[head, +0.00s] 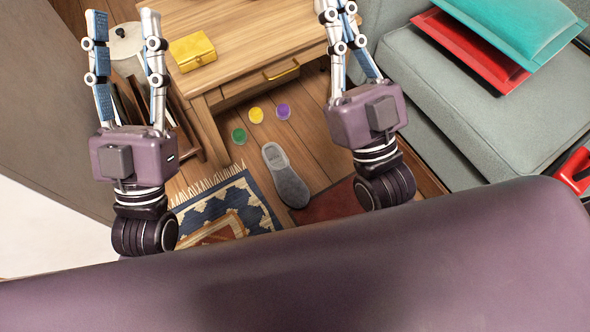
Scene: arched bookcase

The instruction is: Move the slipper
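The slipper (285,178) is grey with a lighter grey open end. It lies on the wooden floor, its darker end at the edge of a dark red mat. My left gripper (123,25) is open and empty, up and to the left of the slipper in the picture. My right gripper (341,12) is up and to the right of the slipper, seen more from the side. Neither gripper touches the slipper.
A wooden table (248,40) with a yellow box (193,51) stands at the top. Green, yellow and purple discs (256,115) lie on the floor. A patterned rug (228,207) lies left of the slipper. A grey sofa (450,100) with cushions stands right.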

